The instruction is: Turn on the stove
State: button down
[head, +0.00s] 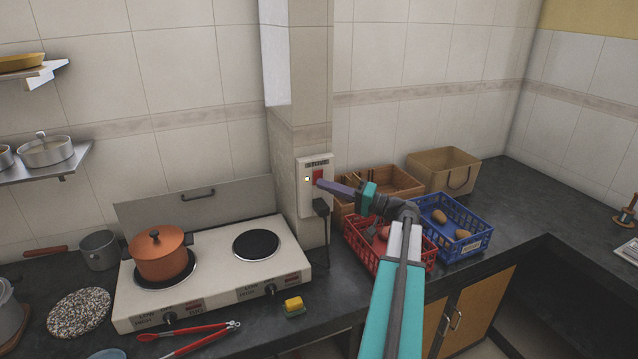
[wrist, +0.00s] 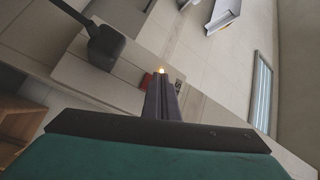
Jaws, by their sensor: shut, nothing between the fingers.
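The stove (head: 210,262) is a white two-burner hotplate on the dark counter, with an orange lidded pot on its left burner and a bare right burner (head: 256,244). Its wall switch plate (head: 303,198), labelled "STOVE", is on the tiled pillar. The plate has a red rocker switch (head: 319,175) and a small bright light (head: 307,179). My gripper (head: 318,183) is shut and empty, its tips at the red rocker; I cannot tell whether they touch it. In the wrist view my gripper (wrist: 162,82) points at the plate beside the glowing light (wrist: 161,71).
A black plug (head: 321,207) and cord hang below the switch. Red tongs (head: 190,338) and a yellow sponge (head: 293,304) lie before the stove.

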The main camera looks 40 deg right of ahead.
jog(key=shift+s+a, duration=0.2)
jog(key=shift+s, duration=0.25)
jog(key=s, duration=0.1)
jog(key=s+a+b, duration=0.1)
jog(key=s, duration=0.2)
jog(key=shift+s+a+r+b, duration=0.3)
jog(key=shift+a+r, duration=0.05)
jog(key=shift+a, duration=0.05)
dwell(0.4)
jog(key=shift+r, duration=0.1)
dwell(0.3)
